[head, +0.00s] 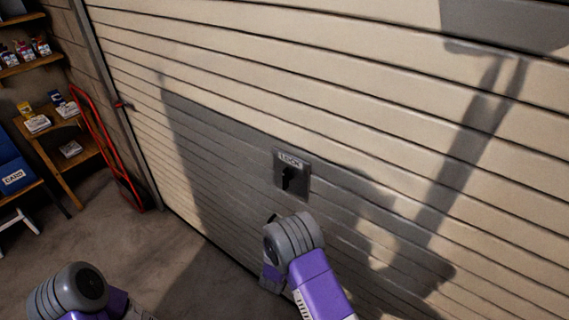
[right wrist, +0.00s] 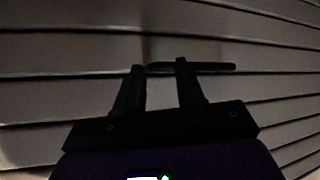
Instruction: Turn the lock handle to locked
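The grey lock plate (head: 306,174) with a small label at its top is on the garage door in the head view, and a dark handle (head: 290,181) sits on it. My right arm comes up from below, its wrist just under the plate; its fingers are hidden there. In the right wrist view my right gripper (right wrist: 158,67) has its two fingers apart, close to the slatted door. A dark horizontal bar (right wrist: 218,67) lies at the fingertips and extends right past the right finger. I cannot tell whether it touches them. My left arm is at the lower left; its gripper is out of view.
The cream slatted garage door (head: 330,70) fills most of the head view, crossed by shadows. A red hand truck (head: 100,135) leans by the door's left edge. Wooden shelves (head: 60,135) with small goods stand at the far left. The concrete floor (head: 130,240) is clear.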

